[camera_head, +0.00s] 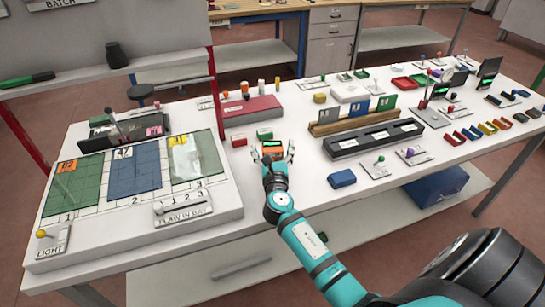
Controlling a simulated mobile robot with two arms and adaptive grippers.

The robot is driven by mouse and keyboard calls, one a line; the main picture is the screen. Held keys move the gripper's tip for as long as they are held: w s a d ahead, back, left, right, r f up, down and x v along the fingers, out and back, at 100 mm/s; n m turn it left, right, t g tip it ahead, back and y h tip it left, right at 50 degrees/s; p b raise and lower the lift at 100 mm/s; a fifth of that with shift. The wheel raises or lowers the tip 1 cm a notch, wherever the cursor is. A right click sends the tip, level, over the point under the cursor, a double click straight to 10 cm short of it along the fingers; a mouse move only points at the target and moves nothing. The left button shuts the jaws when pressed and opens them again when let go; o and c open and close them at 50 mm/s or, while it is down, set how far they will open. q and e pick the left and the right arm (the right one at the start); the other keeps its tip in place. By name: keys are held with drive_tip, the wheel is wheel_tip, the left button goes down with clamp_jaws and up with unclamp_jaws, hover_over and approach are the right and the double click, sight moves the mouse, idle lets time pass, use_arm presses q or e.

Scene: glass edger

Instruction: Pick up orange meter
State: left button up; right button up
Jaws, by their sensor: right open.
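The orange meter (271,149) is a small orange box with a dark face on the white table. My right gripper (274,152) is over it, with a finger on each side of it. The fingers are open, and I cannot tell whether they touch it. The gripper's palm and wrist hide the near part of the meter. My left gripper is not in view.
Small green (264,134) and red (238,140) boxes stand close to the meter. A blue box (342,178) lies to the right. A panel with green and blue bays (215,217) fills the left. A black slotted holder (374,138) stands at the right.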

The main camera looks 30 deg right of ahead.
drive_tip(key=shift+c, duration=0.4)
drive_tip(key=c, duration=1.3)
drive_tip(key=shift+r, duration=0.1)
drive_tip(key=shift+r, duration=0.55)
drive_tip(key=shift+s+a+r+p, duration=0.1)
drive_tip(key=shift+s+r+p, duration=0.15)
drive_tip(key=shift+r, duration=0.35)
drive_tip(key=shift+s+r+p, duration=0.15)
drive_tip(key=shift+r+p, duration=0.2)
drive_tip(key=shift+r, duration=0.25)
drive_tip(key=s+a+r+b, duration=0.1)
drive_tip(key=s+a, duration=0.1)
drive_tip(key=s, duration=0.5)
drive_tip(key=s+a+r, duration=0.1)
drive_tip(key=s+a, duration=0.1)
drive_tip(key=s, duration=0.6)
drive_tip(key=s+a+n+y, duration=0.2)
drive_tip(key=a+y, duration=0.1)
drive_tip(key=a, duration=0.2)
drive_tip(key=s+a+n+t+y, duration=0.1)
drive_tip(key=s+a+n+y, duration=0.1)
drive_tip(key=a, duration=0.3)
drive_tip(key=s+a+n+t+y, duration=0.1)
drive_tip(key=s+a+n+y, duration=0.1)
drive_tip(key=s+a+y, duration=0.2)
drive_tip(key=shift+a+r, duration=0.4)
